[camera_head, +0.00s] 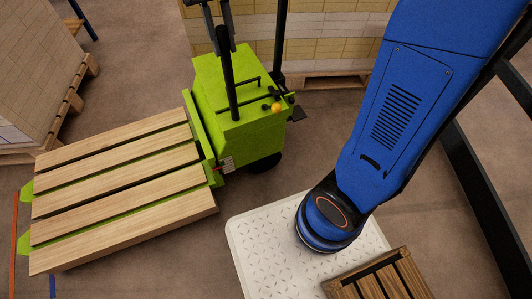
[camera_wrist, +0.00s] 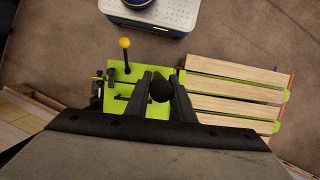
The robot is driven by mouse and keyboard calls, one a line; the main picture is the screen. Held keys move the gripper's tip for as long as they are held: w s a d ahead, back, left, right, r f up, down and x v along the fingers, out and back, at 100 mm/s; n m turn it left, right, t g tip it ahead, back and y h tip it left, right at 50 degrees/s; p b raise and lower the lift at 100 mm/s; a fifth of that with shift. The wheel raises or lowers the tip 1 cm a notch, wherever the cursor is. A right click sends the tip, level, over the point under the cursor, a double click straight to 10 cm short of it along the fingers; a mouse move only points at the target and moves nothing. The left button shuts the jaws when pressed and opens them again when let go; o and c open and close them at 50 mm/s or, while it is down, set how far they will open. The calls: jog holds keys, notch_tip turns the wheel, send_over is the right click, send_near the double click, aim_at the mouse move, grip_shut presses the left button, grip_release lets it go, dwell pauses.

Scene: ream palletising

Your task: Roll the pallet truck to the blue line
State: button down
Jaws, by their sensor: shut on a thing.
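The lime-green pallet truck (camera_head: 222,85) stands left of centre in the head view, its forks under a slatted wooden pallet (camera_head: 125,190). Its upright black tiller (camera_head: 231,85) rises from the body. My gripper (camera_head: 218,12) is at the tiller's top, partly cut off by the frame edge. In the wrist view my gripper (camera_wrist: 160,80) is shut on the dark tiller handle (camera_wrist: 160,90), with the truck's green body (camera_wrist: 125,75) below. A short piece of the blue line (camera_head: 52,286) shows on the floor at bottom left, just beyond the pallet's near corner.
An orange line (camera_head: 14,235) runs past the fork tips. Stacked reams on pallets stand at left (camera_head: 35,85) and behind the truck (camera_head: 330,40). My white-topped base (camera_head: 285,250) is close to the truck's right. A wooden crate (camera_head: 385,280) sits at bottom right. Brown floor lies open between.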

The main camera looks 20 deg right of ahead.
jog(key=shift+a, duration=0.85)
jog(key=shift+s+a, duration=0.1)
jog(key=shift+a, duration=0.9)
jog(key=shift+s+a, duration=0.1)
jog(key=shift+a, duration=1.05)
dwell(0.4)
jog(key=c, duration=1.4)
grip_release()
jog(key=shift+d, duration=0.1)
jog(key=shift+o, duration=0.2)
